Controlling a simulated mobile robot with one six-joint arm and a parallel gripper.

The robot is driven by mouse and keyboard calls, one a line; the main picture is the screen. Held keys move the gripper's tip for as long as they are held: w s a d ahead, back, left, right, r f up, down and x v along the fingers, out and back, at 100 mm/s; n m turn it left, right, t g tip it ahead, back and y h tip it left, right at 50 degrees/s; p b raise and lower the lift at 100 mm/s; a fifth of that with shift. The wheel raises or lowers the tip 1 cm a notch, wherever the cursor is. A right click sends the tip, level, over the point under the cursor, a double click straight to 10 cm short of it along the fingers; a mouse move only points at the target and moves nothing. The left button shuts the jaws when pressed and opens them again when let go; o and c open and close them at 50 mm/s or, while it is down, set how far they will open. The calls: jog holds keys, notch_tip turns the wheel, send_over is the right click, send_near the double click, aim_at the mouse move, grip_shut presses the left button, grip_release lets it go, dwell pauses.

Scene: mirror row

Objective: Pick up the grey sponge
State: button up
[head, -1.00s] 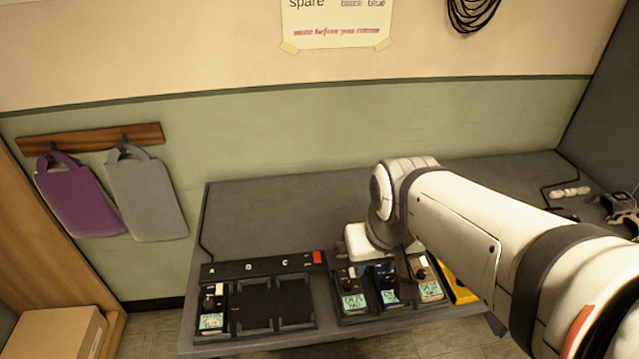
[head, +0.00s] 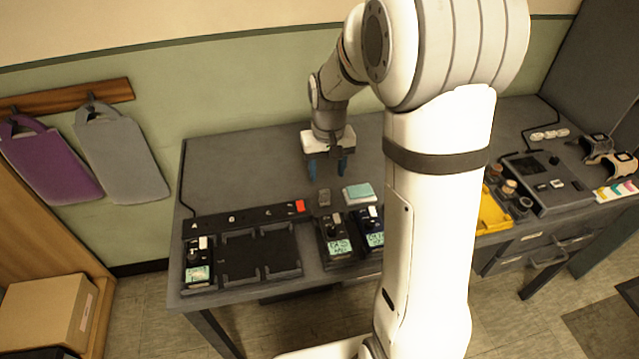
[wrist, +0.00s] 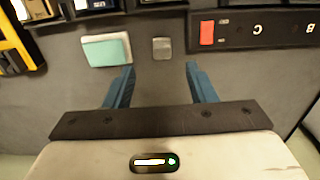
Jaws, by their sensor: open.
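The grey sponge (head: 324,197) is a small grey block lying on the dark table, behind the device row. It also shows in the wrist view (wrist: 162,48), just beyond the fingertips and between their lines. My gripper (head: 327,169) is open and empty with blue fingers, above the table and behind the sponge. In the wrist view my gripper (wrist: 160,70) has its two fingers spread apart, not touching the sponge.
A teal and white pad (head: 358,193) lies just right of the sponge. A labelled strip with a red switch (head: 299,206) is close on its left. Devices with lit screens (head: 340,245) stand in front. The table (head: 240,165) behind is bare.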

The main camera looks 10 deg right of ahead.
aim_at(325, 191)
jog(key=shift+w+f, duration=0.5)
jog(key=shift+f, duration=0.4)
notch_tip(325, 191, down, 7)
jog(key=shift+s+a+f, duration=0.15)
jog(key=shift+f, duration=0.05)
jog(key=shift+c, duration=0.5)
jog(key=c, duration=1)
